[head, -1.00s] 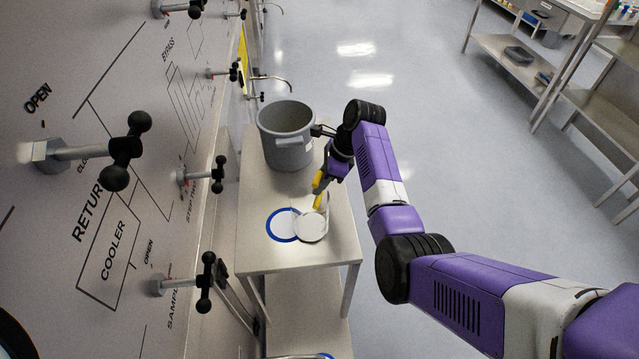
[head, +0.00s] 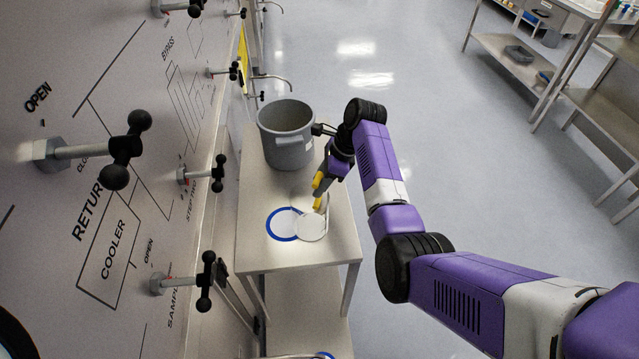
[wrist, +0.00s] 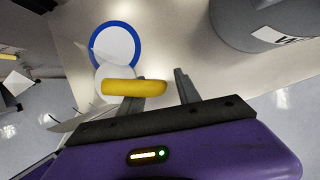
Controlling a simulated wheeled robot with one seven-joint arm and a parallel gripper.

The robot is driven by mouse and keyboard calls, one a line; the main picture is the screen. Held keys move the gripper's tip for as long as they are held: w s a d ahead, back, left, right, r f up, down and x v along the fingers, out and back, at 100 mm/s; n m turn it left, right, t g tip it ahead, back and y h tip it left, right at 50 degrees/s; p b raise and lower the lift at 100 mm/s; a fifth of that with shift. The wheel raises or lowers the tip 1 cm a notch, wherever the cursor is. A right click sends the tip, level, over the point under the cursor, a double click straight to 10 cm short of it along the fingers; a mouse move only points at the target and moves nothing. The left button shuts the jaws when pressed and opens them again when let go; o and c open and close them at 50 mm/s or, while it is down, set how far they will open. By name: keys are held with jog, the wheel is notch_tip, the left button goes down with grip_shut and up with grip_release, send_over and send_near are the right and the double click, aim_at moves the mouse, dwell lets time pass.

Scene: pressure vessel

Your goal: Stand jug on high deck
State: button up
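The jug (head: 312,228) looks pale and round from above, with a yellow handle (wrist: 133,87). It stands on the steel deck, at the right edge of a blue ring mark (head: 270,224), and overlaps the ring in the head view. The ring (wrist: 94,38) also shows in the wrist view, with part of the pale jug below it. My gripper (wrist: 160,88) is at the handle with its two fingers apart. The handle crosses in front of the left finger, and a gap shows before the right finger. My gripper (head: 325,192) partly hides the handle in the head view.
A grey bucket (head: 287,150) stands at the far end of the deck (head: 255,250). A wall panel with black-knobbed valves (head: 205,283) runs along the left, close to the deck. Open floor (head: 430,130) lies to the right, with steel shelving (head: 510,60) beyond.

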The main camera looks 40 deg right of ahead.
jog(key=v, duration=1.1)
jog(key=shift+r, duration=0.3)
jog(key=shift+d, duration=0.1)
jog(key=w+d+r+n+t+h, duration=0.3)
jog(key=w+d+n+t+h, duration=0.3)
jog(key=d+n, duration=0.15)
jog(key=s+a+n+t, duration=0.2)
jog(key=s+a+n, duration=0.4)
jog(key=s+a, duration=0.4)
jog(key=s+a+n+t+y+b, duration=0.1)
jog(key=s+a+n, duration=0.5)
jog(key=s, duration=1.3)
jog(key=s+a+n+t+y, duration=0.1)
jog(key=s+a+n, duration=0.6)
jog(key=s+a, duration=0.8)
jog(key=shift+s+r+t, duration=0.15)
jog(key=shift+r+t, duration=0.15)
jog(key=shift+t, duration=0.5)
